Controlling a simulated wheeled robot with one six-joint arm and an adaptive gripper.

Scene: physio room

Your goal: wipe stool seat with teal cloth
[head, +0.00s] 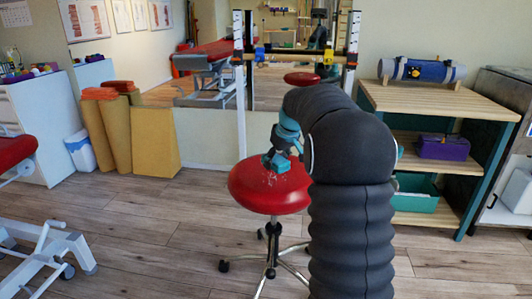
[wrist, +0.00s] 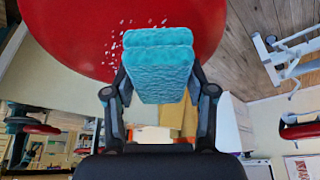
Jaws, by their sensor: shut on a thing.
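The stool (head: 270,196) has a round red seat on a wheeled metal base and stands in the middle of the head view. Its red seat also fills the top of the wrist view (wrist: 70,30). White specks lie on the seat beside the cloth. My gripper (head: 279,158) is over the seat, shut on the folded teal cloth (wrist: 158,62). The cloth also shows in the head view (head: 277,163), at the seat's back part. I cannot tell whether it presses on the seat. My arm hides part of the area right of the stool.
A wooden shelf unit (head: 440,98) stands at right, with a teal bin (head: 415,193) and a purple box (head: 443,147). Orange-yellow foam blocks (head: 152,140) lean at the wall on the left. A white bed frame (head: 45,250) is at lower left. Floor left of the stool is clear.

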